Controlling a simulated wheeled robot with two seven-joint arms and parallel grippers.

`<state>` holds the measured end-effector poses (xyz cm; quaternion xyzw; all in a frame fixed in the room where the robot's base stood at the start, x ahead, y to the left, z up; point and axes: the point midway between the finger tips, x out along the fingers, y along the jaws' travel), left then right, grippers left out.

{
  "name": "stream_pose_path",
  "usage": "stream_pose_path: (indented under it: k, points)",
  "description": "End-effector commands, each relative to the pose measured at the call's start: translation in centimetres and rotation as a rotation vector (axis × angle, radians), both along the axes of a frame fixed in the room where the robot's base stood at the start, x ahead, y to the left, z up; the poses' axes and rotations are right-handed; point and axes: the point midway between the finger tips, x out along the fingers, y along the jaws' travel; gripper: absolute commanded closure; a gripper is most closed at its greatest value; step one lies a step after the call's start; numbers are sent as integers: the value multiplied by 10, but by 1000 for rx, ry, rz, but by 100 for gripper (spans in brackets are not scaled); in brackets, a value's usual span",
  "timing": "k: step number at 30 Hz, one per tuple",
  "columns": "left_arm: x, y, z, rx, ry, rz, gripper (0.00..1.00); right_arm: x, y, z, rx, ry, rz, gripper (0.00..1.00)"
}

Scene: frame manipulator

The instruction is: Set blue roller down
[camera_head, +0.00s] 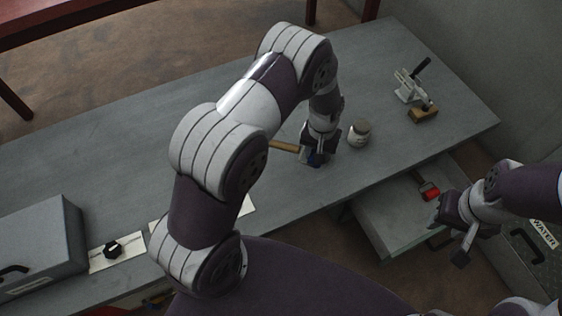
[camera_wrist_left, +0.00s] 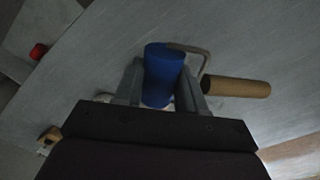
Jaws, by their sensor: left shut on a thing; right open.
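The blue roller (camera_wrist_left: 163,72) is a blue cylinder with a bent metal rod and a tan handle (camera_wrist_left: 236,87). It is between the two fingers of my left gripper (camera_wrist_left: 165,85), which is shut on it. In the head view the left gripper (camera_head: 320,150) is low over the grey table, with the blue roller (camera_head: 314,159) partly hidden under it and the tan handle (camera_head: 285,146) pointing left. I cannot tell whether the roller touches the table. My right gripper (camera_head: 449,236) is open and empty, at the right near the open drawer.
A jar (camera_head: 359,134) stands just right of the left gripper. A white clamp-like tool (camera_head: 411,87) and a tan block (camera_head: 423,114) are farther right. A red object (camera_head: 429,191) lies in the open drawer (camera_head: 385,222). A grey box (camera_head: 42,247) is at the left. The far table area is clear.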

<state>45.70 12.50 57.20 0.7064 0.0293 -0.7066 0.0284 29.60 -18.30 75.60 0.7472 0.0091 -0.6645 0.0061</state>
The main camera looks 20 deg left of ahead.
Motion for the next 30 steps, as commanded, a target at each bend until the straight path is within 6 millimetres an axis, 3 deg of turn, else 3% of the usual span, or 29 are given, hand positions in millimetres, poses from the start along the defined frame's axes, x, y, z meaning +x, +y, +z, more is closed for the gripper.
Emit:
stream_pose_path:
  k: [3, 9, 13, 18, 29, 30]
  points:
    - [-10, 35, -25, 0, 3, 6, 94, 0, 0, -11, 0, 0, 0, 57]
    - [-18, 69, -44, 0, 0, 1, 94, 0, 0, -16, 0, 0, 0, 57]
    - [-20, 73, -56, 0, 1, -3, 94, 0, 0, -21, 0, -1, 0, 57]
    - [-20, 72, -86, 0, 2, -3, 94, 0, 0, -32, 0, 0, 0, 57]
    - [-19, 72, -89, 0, -1, -3, 94, 0, 0, -32, 0, -1, 0, 57]
    - [-19, 72, -88, 0, -1, -3, 47, 0, 0, -31, 0, -1, 0, 57]
